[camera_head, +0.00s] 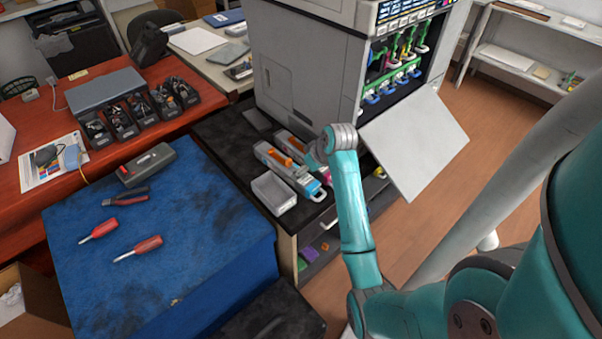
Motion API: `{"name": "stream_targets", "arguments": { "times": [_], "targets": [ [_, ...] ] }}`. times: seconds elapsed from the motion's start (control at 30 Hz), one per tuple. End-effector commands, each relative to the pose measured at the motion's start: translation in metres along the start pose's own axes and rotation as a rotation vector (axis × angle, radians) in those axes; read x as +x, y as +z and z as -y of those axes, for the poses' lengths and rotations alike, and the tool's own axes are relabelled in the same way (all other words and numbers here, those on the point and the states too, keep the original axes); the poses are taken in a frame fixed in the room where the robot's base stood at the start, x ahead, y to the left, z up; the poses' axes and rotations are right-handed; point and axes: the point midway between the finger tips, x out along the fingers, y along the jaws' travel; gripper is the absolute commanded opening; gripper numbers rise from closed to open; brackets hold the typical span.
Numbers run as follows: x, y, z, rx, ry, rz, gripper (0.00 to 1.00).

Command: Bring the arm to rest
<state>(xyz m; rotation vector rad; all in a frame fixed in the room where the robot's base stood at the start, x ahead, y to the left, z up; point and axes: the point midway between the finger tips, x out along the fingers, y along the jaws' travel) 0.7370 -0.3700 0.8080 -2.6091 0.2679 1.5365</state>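My teal arm reaches in from the right, and its grey wrist bends over the black stand beside the printer. My gripper (312,160) is small and partly hidden by the wrist; I cannot tell whether its fingers are open or shut. It is just above or beside a grey toner cartridge (270,155) with an orange part on top and a light-blue end. Another grey cartridge (284,136) lies behind it, partly covered by the wrist. I cannot tell whether the gripper touches either one.
The printer (305,75) stands behind with its front door (415,140) open, showing several coloured cartridge slots. A grey tray (273,192) is in front of the cartridges. A blue mat (190,240) with screwdrivers and pliers is at left. Floor is open at right.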

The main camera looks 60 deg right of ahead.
Motion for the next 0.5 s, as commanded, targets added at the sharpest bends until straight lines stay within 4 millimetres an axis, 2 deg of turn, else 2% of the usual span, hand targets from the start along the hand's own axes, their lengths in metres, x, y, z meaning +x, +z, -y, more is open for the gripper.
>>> {"name": "stream_targets", "arguments": {
  "times": [0.03,0.2,0.5],
  "targets": [
    [-0.010,0.000,-0.001,0.001,0.002,-0.002,0.89],
    [-0.033,-0.001,-0.001,0.001,0.001,-0.002,0.89],
    [-0.044,0.000,0.000,0.001,-0.001,0.000,0.89]
  ]
}}
